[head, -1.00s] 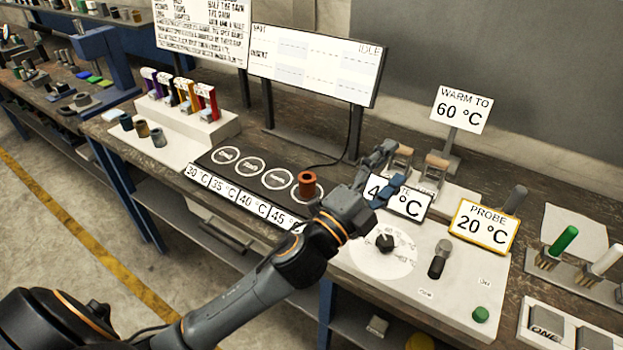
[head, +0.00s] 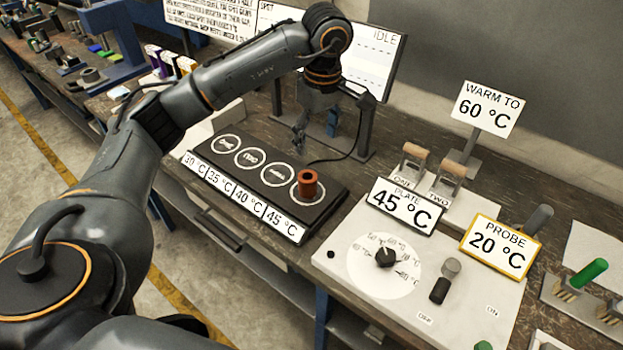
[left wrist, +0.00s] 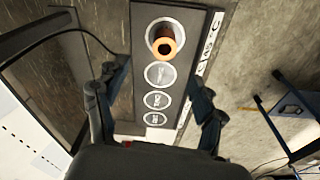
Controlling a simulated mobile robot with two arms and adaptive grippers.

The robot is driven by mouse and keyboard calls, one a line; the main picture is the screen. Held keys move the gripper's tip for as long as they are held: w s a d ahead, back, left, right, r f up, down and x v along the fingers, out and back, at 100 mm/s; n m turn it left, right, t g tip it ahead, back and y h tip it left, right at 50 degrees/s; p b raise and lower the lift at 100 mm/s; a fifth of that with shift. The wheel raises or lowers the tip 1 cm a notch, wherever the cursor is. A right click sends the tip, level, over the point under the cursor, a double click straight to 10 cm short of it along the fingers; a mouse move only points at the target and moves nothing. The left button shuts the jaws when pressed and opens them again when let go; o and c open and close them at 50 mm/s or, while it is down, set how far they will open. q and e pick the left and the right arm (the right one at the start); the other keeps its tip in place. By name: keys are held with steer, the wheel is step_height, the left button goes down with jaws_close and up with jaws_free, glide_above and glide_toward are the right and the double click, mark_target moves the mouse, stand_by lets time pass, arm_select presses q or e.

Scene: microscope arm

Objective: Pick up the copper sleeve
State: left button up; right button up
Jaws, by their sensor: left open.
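The copper sleeve (head: 308,184) is a small reddish-brown hollow cylinder. It stands upright on the last ring, by the 45 °C label, of the dark warming plate (head: 222,172). In the left wrist view the sleeve (left wrist: 166,40) shows from above with its dark bore, on the ring at the top of the picture. My left gripper (head: 302,135) points down beyond the plate's far side in the head view, apart from the sleeve. In the left wrist view its fingers (left wrist: 155,88) are spread wide with nothing between them. My right gripper is not in view.
A plate sign reading 45 °C (head: 406,205), a probe sign (head: 499,246) and a white panel with a dial (head: 386,257) stand right of the warming plate. A display board (head: 375,60) and its cable are behind it. Wooden-handled pieces (head: 413,158) stand near the plate sign.

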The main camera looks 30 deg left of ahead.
mark_target(308, 176)
arm_select(q)
steer(key=f, duration=0.2)
steer(key=a+f+p, duration=0.1)
steer(key=f, duration=0.2)
steer(key=f+p, duration=0.1)
steer(key=f, duration=0.2)
steer(key=shift+a, duration=0.3)
steer(key=shift+f+p, duration=0.25)
steer(key=shift+p, duration=0.1)
steer(key=f, duration=0.1)
steer(key=f+p, duration=0.1)
steer(key=f, duration=0.1)
steer(key=f+p, duration=0.1)
steer(key=shift+s+a+f, duration=0.2)
steer(key=shift+a, duration=0.05)
steer(key=shift+f, duration=0.25)
steer(key=c, duration=1.3)
steer(key=shift+w+r, duration=0.1)
jaws_close()
